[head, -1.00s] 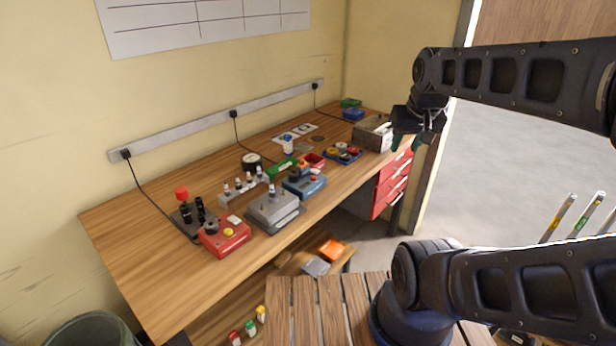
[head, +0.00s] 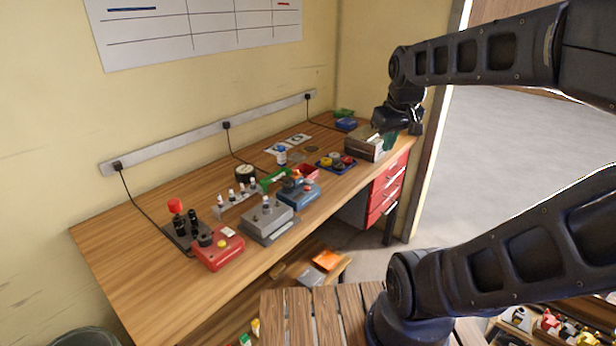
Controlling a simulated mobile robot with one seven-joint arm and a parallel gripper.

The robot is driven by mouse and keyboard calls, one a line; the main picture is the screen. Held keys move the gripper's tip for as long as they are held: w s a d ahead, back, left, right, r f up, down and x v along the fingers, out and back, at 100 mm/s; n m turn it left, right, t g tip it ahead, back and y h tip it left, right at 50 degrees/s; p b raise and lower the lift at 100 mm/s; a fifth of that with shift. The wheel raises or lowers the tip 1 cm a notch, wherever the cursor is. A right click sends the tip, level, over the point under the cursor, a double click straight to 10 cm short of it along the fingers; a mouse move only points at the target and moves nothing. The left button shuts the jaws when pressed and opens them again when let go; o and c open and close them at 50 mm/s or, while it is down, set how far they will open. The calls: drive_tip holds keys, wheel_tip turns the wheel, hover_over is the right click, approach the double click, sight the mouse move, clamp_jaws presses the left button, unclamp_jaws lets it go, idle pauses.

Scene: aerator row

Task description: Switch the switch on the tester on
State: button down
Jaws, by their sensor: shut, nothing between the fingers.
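Several devices stand on the wooden bench, and I cannot tell for certain which is the tester. A red box (head: 220,252) with a dark knob and a yellow button is at the front left. A grey box (head: 268,219) with a small upright part on top is right of it. A blue device (head: 299,194) stands further back. No switch position can be made out at this size. My gripper (head: 384,138) is shut and empty, at the far right end of the bench by an open-topped box, well away from these devices.
The open-topped box (head: 362,147) stands at the bench's (head: 140,290) right end above red drawers (head: 388,190). A dark stand with a red top (head: 176,207) and a vial rack (head: 236,203) stand near the devices. The bench's front left is clear. A slatted wooden surface (head: 318,315) is below.

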drive_tip(key=w+a+n+g, duration=0.1)
drive_tip(key=w+a+n, duration=0.2)
drive_tip(key=w+n, duration=0.35)
drive_tip(key=n+g+h, duration=0.1)
drive_tip(key=n+g, duration=0.3)
drive_tip(key=n, duration=1.3)
hover_over(309, 182)
drive_tip(key=w+a, duration=0.2)
wheel_tip(309, 182, down, 13)
drive_tip(key=shift+s+d, duration=0.1)
drive_tip(key=shift+d, duration=0.05)
drive_tip(key=shift+f, duration=0.1)
drive_tip(key=f, duration=0.4)
drive_tip(key=s+d+f, duration=0.1)
drive_tip(key=f, duration=0.8)
drive_tip(key=shift+s+d+f, duration=0.2)
drive_tip(key=shift+s+f, duration=0.05)
drive_tip(key=shift+f, duration=0.1)
